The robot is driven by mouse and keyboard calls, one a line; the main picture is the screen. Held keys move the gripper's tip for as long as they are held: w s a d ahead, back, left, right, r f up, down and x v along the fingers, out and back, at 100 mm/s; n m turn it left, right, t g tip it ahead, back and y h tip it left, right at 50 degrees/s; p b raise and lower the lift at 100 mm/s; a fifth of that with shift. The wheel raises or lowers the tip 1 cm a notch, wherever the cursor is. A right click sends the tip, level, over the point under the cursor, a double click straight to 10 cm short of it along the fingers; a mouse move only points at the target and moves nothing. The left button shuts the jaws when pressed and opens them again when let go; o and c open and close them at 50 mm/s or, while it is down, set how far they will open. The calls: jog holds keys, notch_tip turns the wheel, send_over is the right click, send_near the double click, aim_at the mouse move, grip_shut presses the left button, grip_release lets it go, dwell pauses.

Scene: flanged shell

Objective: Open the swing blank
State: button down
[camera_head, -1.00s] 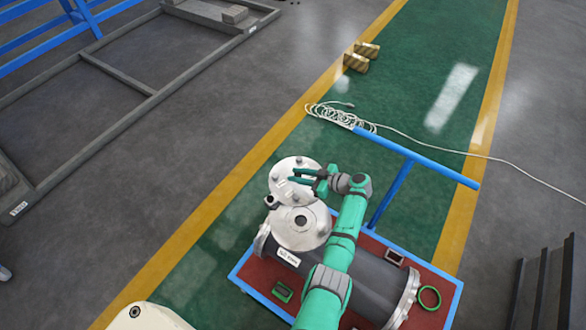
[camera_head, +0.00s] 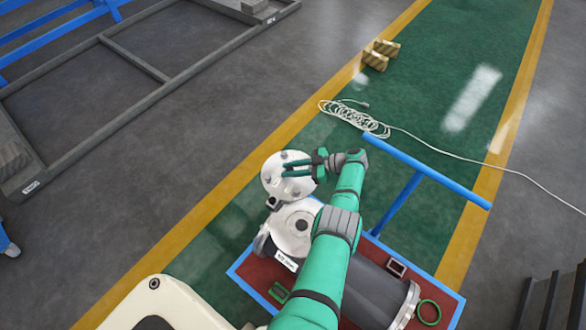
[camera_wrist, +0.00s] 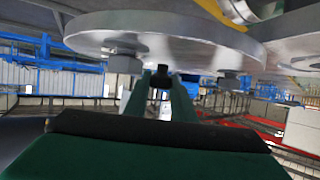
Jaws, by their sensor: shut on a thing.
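The swing blank (camera_head: 272,178) is a round pale metal disc with several studs, standing off beyond the shell's open top flange (camera_head: 284,229) in the head view. A dark hinge piece lies between them. The dark grey shell (camera_head: 372,290) lies on a red, blue-edged cart. My gripper (camera_head: 287,169) reaches over the disc from the right and is shut on part of it. In the wrist view the disc (camera_wrist: 160,35) fills the top, and my gripper's fingers (camera_wrist: 161,88) close on a small dark part at its edge; the exact contact is hidden.
The cart's blue handle (camera_head: 425,171) extends behind my arm. A coiled white cable (camera_head: 350,115) and yellowish blocks (camera_head: 377,57) lie on the green lane. A green ring (camera_head: 429,312) lies at the cart's right. Floor left of the disc is clear.

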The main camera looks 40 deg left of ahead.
aim_at(290, 169)
jog(key=shift+a, duration=0.1)
dwell(0.4)
jog(key=c, duration=1.5)
grip_release()
jog(key=shift+r, duration=0.1)
jog(key=shift+r, duration=1.4)
jog(key=shift+s+d+r, duration=0.35)
jog(key=shift+s+r, duration=0.25)
jog(key=shift+r, duration=0.15)
jog(key=shift+s+d+r, duration=1.15)
jog(key=shift+s+r, duration=0.25)
jog(key=shift+s, duration=0.35)
jog(key=shift+s+d+r, duration=1.1)
jog(key=shift+s+r, duration=0.35)
jog(key=shift+s, duration=0.35)
jog(key=shift+s+d+r, duration=1.15)
jog(key=shift+s+r, duration=0.25)
jog(key=shift+s, duration=0.35)
